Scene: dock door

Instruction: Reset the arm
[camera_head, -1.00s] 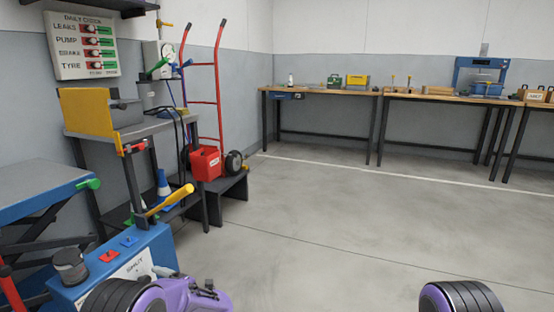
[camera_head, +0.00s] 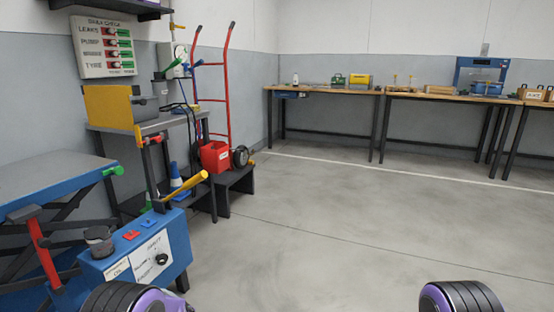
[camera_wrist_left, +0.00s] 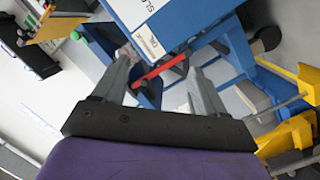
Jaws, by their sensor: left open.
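My left arm (camera_head: 140,299) shows only as a dark and purple part at the bottom edge of the head view. Its gripper (camera_wrist_left: 160,78) is seen in the left wrist view, with two grey fingers apart and nothing held between them. A blue control box (camera_head: 150,250) with a white panel, a black knob (camera_head: 162,259) and a yellow lever (camera_head: 186,189) stands at the lower left. The blue box (camera_wrist_left: 150,22) is beyond the fingertips in the wrist view. My right arm (camera_head: 461,298) shows at the bottom right; its gripper is out of view.
A blue lift table (camera_head: 60,183) stands at the left. A grey bench (camera_head: 160,124), a red hand truck (camera_head: 229,90) and a red can (camera_head: 214,157) are behind the box. Workbenches (camera_head: 440,96) line the back wall. The middle floor is clear.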

